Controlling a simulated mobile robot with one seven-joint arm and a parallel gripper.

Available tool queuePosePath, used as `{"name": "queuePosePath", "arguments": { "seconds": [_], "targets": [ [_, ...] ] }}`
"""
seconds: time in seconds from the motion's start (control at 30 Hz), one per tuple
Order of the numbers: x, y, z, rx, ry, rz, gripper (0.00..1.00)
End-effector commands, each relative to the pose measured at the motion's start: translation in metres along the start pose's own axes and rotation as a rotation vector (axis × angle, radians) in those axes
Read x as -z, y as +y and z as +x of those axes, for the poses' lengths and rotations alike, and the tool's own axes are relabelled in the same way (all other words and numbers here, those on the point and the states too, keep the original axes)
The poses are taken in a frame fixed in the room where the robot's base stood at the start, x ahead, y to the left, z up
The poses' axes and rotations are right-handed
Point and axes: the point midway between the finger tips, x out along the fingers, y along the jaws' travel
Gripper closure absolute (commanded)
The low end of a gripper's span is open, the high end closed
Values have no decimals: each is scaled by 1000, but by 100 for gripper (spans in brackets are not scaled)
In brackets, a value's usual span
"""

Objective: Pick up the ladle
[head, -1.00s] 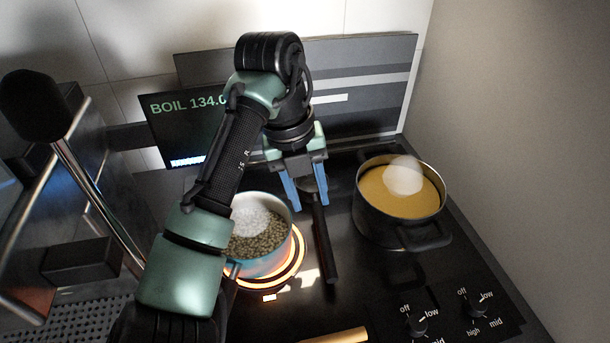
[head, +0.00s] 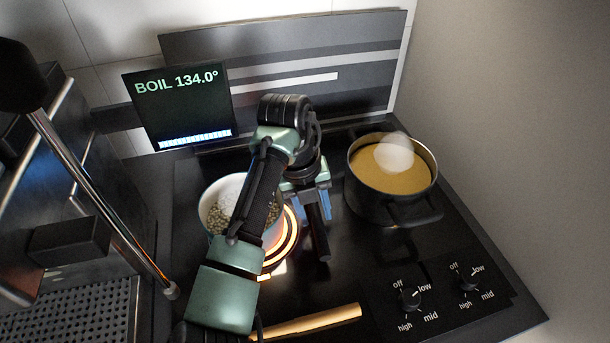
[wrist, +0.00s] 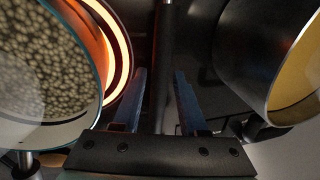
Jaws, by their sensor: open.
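A long dark utensil, which looks like the ladle (head: 320,242), lies on the black cooktop between the two pots. Its handle points toward the front, and its far end is hidden under my gripper in the head view. My gripper (head: 311,207) is open above it, with blue fingers pointing down. In the wrist view, the dark shaft of the ladle (wrist: 166,45) runs up the picture between the two spread fingers of my gripper (wrist: 161,74). The fingers are not closed on it. I cannot tell how high they are above it.
A light pot (head: 212,190) of pale beads stands on a glowing burner (head: 290,245) close left. A dark pot (head: 385,208) of yellow liquid stands close right. A wooden handle (head: 315,322) lies at the front, near the knobs (head: 410,300). A panel (head: 180,105) stands behind.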

Motion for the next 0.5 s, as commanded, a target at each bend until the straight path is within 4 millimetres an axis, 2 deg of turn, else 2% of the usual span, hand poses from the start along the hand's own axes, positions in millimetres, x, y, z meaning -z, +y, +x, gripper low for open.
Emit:
{"name": "queuePosePath", "arguments": {
  "seconds": [0.1, 0.33, 0.5],
  "targets": [
    [0, 0, 8, 1, -1, 1, 58],
    [0, 0, 9, 0, -1, 1, 60],
    [0, 0, 8, 0, -1, 1, 90]
  ]
}}
